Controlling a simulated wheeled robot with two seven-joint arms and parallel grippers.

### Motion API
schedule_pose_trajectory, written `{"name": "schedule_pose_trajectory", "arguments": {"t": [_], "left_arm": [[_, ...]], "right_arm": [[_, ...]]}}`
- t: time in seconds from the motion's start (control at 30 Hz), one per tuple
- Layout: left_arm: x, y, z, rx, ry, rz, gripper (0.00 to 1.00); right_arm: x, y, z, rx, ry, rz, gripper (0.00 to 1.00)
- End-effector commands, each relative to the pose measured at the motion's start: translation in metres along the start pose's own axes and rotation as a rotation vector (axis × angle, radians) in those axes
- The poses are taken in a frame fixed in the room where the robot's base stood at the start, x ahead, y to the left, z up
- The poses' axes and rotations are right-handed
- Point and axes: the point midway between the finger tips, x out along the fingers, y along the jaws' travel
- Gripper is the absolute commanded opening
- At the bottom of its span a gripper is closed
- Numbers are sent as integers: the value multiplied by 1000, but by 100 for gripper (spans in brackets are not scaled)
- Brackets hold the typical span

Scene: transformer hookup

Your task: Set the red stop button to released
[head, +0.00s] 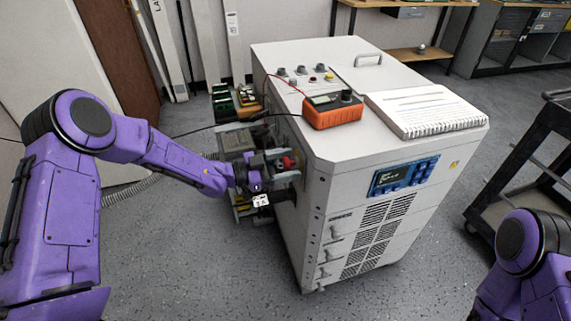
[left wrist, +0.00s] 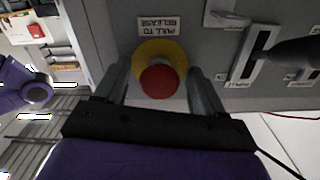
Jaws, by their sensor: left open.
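The red stop button (left wrist: 159,81) has a round red cap on a yellow collar (left wrist: 148,52), on a grey panel in the left wrist view. A label reading "PULL TO RELEASE" (left wrist: 158,27) sits by it, upside down in that view. My left gripper (left wrist: 158,85) is open, with one finger on each side of the red cap and visible gaps to both. In the head view the left gripper (head: 275,165) is at the panel on the left side of the white cabinet, and the button is hard to make out there. My right gripper is out of view.
The white cabinet (head: 350,150) carries an orange meter (head: 333,111) and a spiral notebook (head: 425,110) on top. A black handle (left wrist: 295,50) and slot sit beside the button. A black cable (head: 215,127) runs above my left forearm. A dark cart (head: 530,165) stands at right.

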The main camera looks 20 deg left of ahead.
Motion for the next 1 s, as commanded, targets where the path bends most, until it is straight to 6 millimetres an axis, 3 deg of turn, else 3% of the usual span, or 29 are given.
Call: {"name": "schedule_pose_trajectory", "arguments": {"t": [0.2,0.4,0.43,0.87,0.9,0.93,1.0], "left_arm": [[0,0,0,0,0,0,66],[0,0,0,0,0,-1,1],[0,0,0,0,0,-1,0],[-13,0,0,-1,0,-3,0],[-13,0,0,-1,0,-3,56],[-13,0,0,-1,0,-3,66],[-13,0,0,-1,0,-2,69]], "right_arm": [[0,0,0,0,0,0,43],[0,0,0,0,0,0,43],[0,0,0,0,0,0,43],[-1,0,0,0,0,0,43],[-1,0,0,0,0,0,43],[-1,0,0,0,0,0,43],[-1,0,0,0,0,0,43]]}}
